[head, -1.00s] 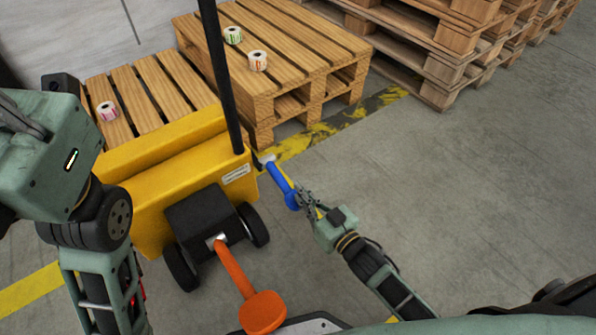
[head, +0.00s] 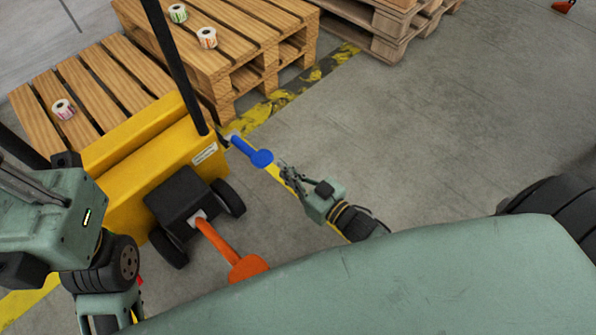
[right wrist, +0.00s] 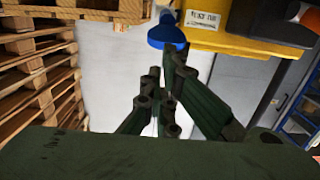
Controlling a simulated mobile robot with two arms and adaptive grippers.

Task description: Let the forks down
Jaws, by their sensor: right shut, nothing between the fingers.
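The yellow pallet stacker (head: 152,173) stands at the left in the head view, with a dark mast and black wheels. A blue lever (head: 251,150) sticks out from its right side; its round blue end also shows at the top of the right wrist view (right wrist: 166,31). An orange handle (head: 226,250) sticks out from the stacker's black box. My right gripper (head: 284,171) is shut and empty, just right of the lever's blue end and apart from it. My left arm is at the left edge; its fingers are not visible. The forks cannot be made out.
A wooden pallet (head: 75,85) with a label roll (head: 63,109) lies behind the stacker. A pallet stack (head: 253,45) beside it bears two more rolls (head: 178,13). More pallets (head: 379,22) stand at the back. The floor (head: 440,110) to the right is clear.

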